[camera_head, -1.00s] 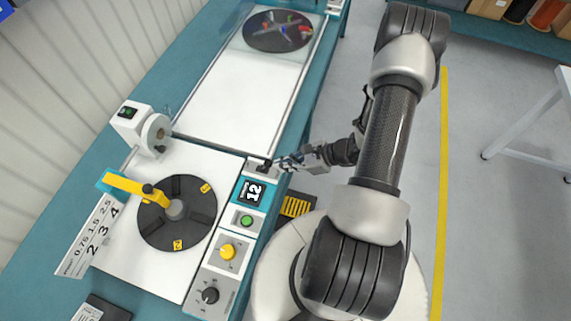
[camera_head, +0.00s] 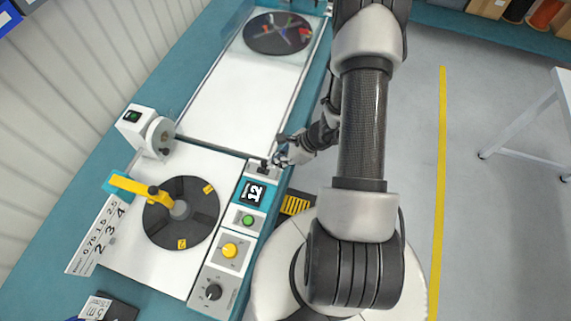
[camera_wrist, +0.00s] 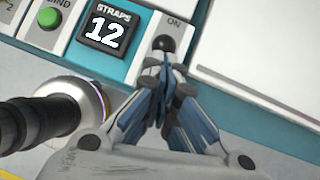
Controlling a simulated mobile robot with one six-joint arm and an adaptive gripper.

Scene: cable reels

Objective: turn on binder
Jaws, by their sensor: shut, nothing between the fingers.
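The binder (camera_head: 120,262) is a white-topped machine with a dark turntable (camera_head: 181,213) and a yellow arm (camera_head: 133,185) on it. Its front panel carries a display (camera_head: 254,192) reading 12, which shows as "STRAPS 12" in the wrist view (camera_wrist: 106,31). Beside the display is a black knob-like switch (camera_wrist: 163,43) under the word ON. My gripper (camera_wrist: 166,82) is shut and empty, with its fingertips right at or just short of this switch; I cannot tell whether they touch. In the head view my gripper (camera_head: 278,158) is at the panel's far end.
A green button (camera_head: 248,220), a yellow knob (camera_head: 230,250) and a black knob (camera_head: 213,291) line the panel. A white unit with a grey wheel (camera_head: 149,130) stands at the back left. A second turntable (camera_head: 277,33) lies farther off. Open floor is at right.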

